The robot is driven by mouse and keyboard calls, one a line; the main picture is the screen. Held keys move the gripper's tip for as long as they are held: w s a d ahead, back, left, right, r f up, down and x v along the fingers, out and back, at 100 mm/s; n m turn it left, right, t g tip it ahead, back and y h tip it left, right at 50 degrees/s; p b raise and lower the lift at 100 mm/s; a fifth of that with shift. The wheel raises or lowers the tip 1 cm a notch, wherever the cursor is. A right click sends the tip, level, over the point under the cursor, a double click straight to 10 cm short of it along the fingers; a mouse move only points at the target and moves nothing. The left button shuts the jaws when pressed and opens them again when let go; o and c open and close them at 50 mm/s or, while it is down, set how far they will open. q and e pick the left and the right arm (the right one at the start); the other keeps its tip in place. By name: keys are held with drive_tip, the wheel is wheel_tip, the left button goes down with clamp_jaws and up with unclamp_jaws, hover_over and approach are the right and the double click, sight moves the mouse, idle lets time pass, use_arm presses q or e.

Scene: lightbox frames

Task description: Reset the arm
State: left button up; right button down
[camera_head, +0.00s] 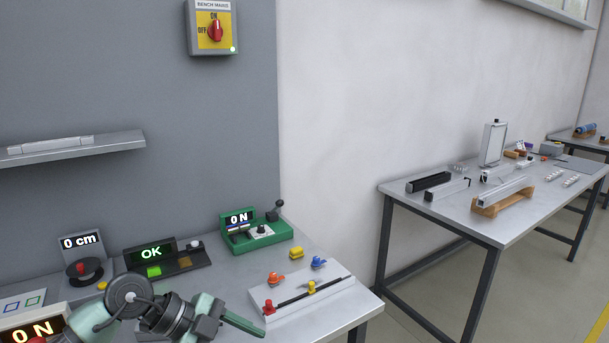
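My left arm comes in at the lower left, with green and dark grey links. Its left gripper (243,323) is low over the front of the near bench (335,318), with its green fingers pointing right. The fingers overlap from this angle, so I cannot tell whether they are open or shut. I see no object held in them. The gripper is just left of a pale plate with a dark slot (292,302) and a red knob (269,307). My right gripper is not in view.
On the bench are a green device reading 0 N (262,235), an OK panel (165,259) and a 0 cm display (82,244). A grey shelf (110,143) and a bench mains switch (212,28) are on the wall. A second table (470,222) stands right, beyond a gap.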

use_arm(q)
drive_tip(key=s+d+r+n+t+h, duration=0.1)
drive_tip(key=d+r+t+h, duration=0.5)
drive_tip(key=d+r+h, duration=0.5)
drive_tip(key=w+a+r+n+t+y, duration=0.25)
drive_tip(key=a+n+t+y, duration=0.25)
drive_tip(key=a+n+t, duration=0.3)
drive_tip(key=w+a+f+n+t+y, duration=0.1)
drive_tip(key=a+f+n+t+y, duration=0.3)
drive_tip(key=a+f+n+y, duration=0.5)
drive_tip(key=s+a+f+n+g+y, duration=0.4)
drive_tip(key=f+y, duration=0.3)
drive_tip(key=f, duration=0.1)
drive_tip(key=s+f+m+g, duration=0.1)
drive_tip(key=s+f+g, duration=0.6)
drive_tip(key=s, duration=0.5)
drive_tip(key=s+f+g, duration=0.5)
drive_tip(key=s+f, duration=0.4)
drive_tip(key=s, duration=0.3)
wheel_tip(320, 180, down, 25)
drive_tip(key=g, duration=0.1)
drive_tip(key=s+a+f+g, duration=0.1)
drive_tip(key=s+a+f, duration=0.1)
drive_tip(key=s+f, duration=1.4)
drive_tip(key=shift+s+a+f+m+h, duration=0.15)
drive_tip(key=shift+s+f+m+h, duration=0.2)
drive_tip(key=shift+s+m, duration=0.1)
